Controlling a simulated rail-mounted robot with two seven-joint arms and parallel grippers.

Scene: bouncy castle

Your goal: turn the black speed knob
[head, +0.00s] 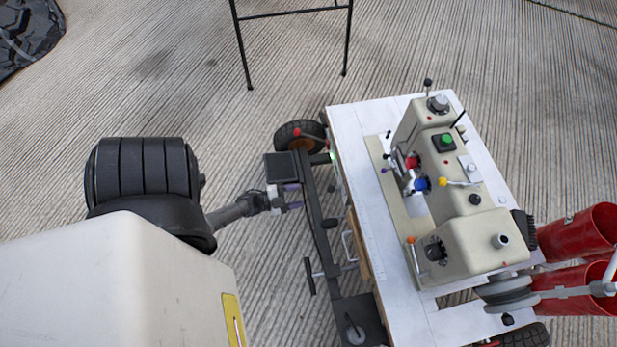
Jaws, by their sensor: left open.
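A beige machine (465,235) stands on a white-topped cart at the right. A small round black knob (475,199) sits on its upper face, below the yellow-tipped lever; I see no label that confirms it as the speed knob. A larger grey and black round knob (438,103) is at the machine's far end. My left gripper (295,197) is open and empty, left of the cart's white top and well apart from the machine. My right gripper is out of view.
The white top (365,215) lies between my left gripper and the machine. A black metal frame (318,215) runs along its left side. A green button (445,140) and several levers stick up. A black-legged stand (290,15) is behind.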

